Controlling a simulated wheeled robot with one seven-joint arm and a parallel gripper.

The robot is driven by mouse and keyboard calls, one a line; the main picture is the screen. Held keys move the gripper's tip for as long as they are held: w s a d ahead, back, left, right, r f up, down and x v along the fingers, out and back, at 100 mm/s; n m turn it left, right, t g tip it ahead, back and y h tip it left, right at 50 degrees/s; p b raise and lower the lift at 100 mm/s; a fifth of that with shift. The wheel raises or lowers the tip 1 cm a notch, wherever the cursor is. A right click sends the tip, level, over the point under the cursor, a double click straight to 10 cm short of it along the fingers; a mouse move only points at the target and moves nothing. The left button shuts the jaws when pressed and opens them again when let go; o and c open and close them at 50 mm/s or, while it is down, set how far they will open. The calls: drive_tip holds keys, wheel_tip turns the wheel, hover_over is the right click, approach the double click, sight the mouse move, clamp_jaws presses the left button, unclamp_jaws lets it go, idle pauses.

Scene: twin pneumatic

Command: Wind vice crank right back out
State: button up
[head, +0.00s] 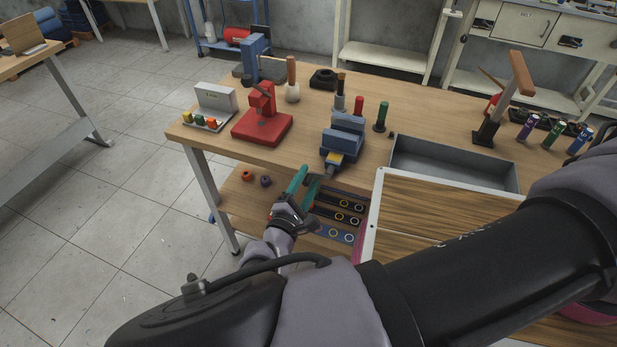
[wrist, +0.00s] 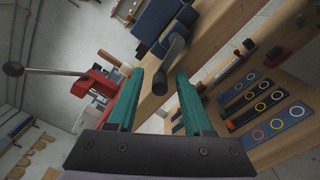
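The blue vice (head: 345,135) is at the front edge of the wooden table in the head view. Its crank (head: 331,168) sticks out toward me below a yellow part. In the wrist view the vice (wrist: 158,22) is at the top and the crank (wrist: 174,50) ends in a dark round handle (wrist: 160,82). My gripper (head: 310,174) is open just in front of the crank. In the wrist view its two teal fingers (wrist: 160,76) stand wide apart, with the crank handle in line between their tips and gaps on both sides. I see no grip on it.
A red press (head: 263,118) stands left of the vice. A grey tray (head: 450,165) and a pale-edged wooden board (head: 430,215) lie to the right. Below the tabletop, a shelf holds dark strips with rings (head: 340,217). Several upright tools stand behind the vice.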

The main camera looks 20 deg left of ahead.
clamp_jaws()
drive_tip(key=shift+f+n, duration=0.1)
drive_tip(key=shift+n, duration=0.2)
